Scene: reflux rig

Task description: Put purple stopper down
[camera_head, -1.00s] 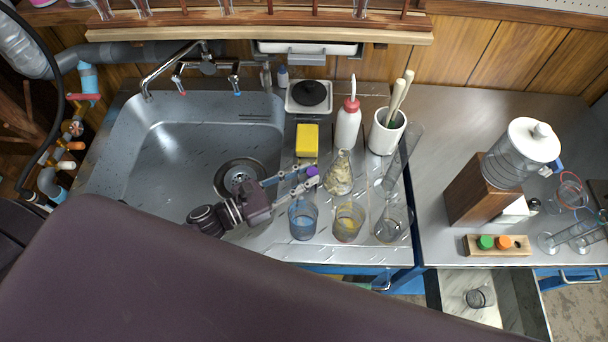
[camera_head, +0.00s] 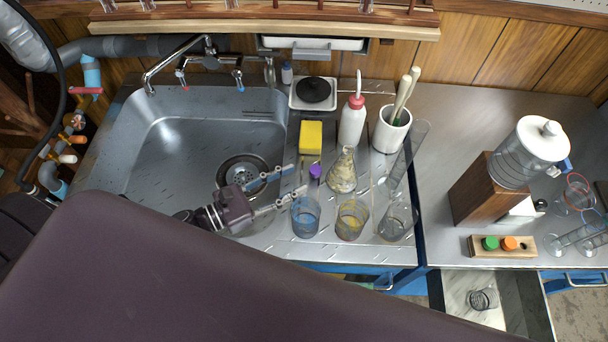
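The purple stopper (camera_head: 316,171) rests on the metal counter beside the sink, below the yellow sponge and just left of the conical flask (camera_head: 343,172). A dark, thin piece shows beneath it, too small to make out. My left gripper (camera_head: 297,180) is open over the sink's right edge. Its two fingers point right, with the stopper just beyond the tips, apart from them. My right gripper is not in view.
Beakers (camera_head: 305,216) stand in a row below the stopper. The yellow sponge (camera_head: 311,137), a red-capped wash bottle (camera_head: 352,122) and a white pot (camera_head: 390,130) stand above. A wooden stopper rack (camera_head: 477,252) holds green and orange stoppers. The sink (camera_head: 150,175) is left.

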